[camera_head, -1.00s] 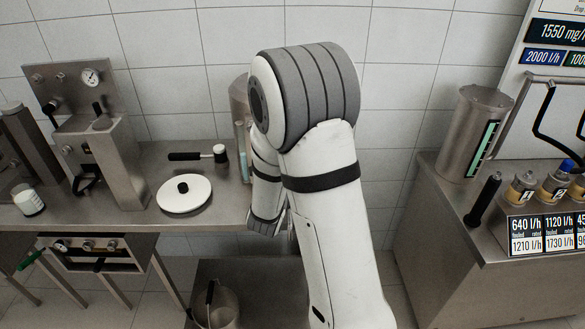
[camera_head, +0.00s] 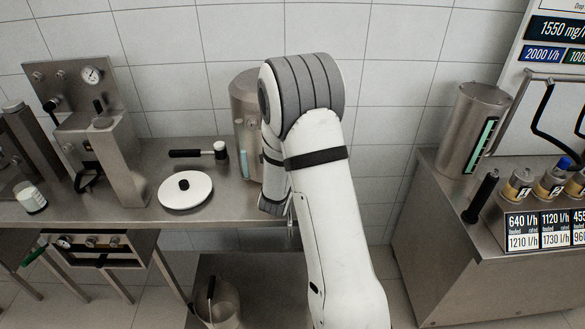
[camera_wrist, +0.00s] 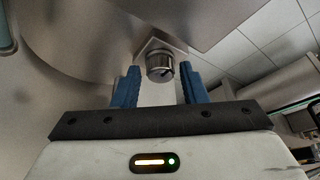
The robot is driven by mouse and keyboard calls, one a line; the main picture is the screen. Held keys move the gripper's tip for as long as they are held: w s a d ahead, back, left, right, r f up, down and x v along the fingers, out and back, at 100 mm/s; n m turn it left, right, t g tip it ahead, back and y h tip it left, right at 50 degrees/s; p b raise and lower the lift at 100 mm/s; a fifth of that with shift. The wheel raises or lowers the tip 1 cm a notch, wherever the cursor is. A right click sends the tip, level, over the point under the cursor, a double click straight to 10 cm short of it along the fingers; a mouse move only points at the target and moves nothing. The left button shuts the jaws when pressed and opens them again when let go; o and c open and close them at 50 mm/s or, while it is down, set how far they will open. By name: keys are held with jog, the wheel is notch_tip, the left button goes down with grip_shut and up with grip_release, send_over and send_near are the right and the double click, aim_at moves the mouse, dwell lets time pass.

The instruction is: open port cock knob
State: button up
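The knob (camera_wrist: 160,66) is a short round metal piece with a dark mark on its face. It shows near the top centre of the wrist view, under a metal vessel. My gripper (camera_wrist: 160,84) is open, with one blue finger to each side of the knob. Both fingers look apart from it, and I cannot tell how far ahead it lies. In the head view a steel cylinder (camera_head: 245,110) stands behind my arm at the bench's right end. My arm hides the gripper and the knob there.
The steel bench (camera_head: 120,220) holds a white disc (camera_head: 186,191), a mallet (camera_head: 199,153), a cup (camera_head: 30,197) and a gauge panel (camera_head: 85,110). A bucket (camera_head: 217,302) stands below. A second counter (camera_head: 470,250) with a steel canister (camera_head: 474,130) is at the right.

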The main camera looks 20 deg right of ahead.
jog(key=c, duration=0.7)
jog(key=shift+b, duration=0.35)
jog(key=shift+s+d+f+m+t+y+b, duration=0.25)
jog(key=shift+m+y+b, duration=1.45)
jog(key=shift+b, duration=5.15)
jog(key=shift+w+d+r+m+t+y+b, duration=0.1)
jog(key=shift+d+m+t+y+b, duration=0.45)
jog(key=shift+m+b, duration=4.05)
jog(key=shift+s+f+n+t+y+b, duration=0.15)
jog(key=shift+t+y+b, duration=1)
jog(key=shift+b, duration=7.9)
jog(key=shift+r+g+y, duration=0.1)
jog(key=shift+g+y, duration=0.4)
jog(key=shift+g, duration=0.05)
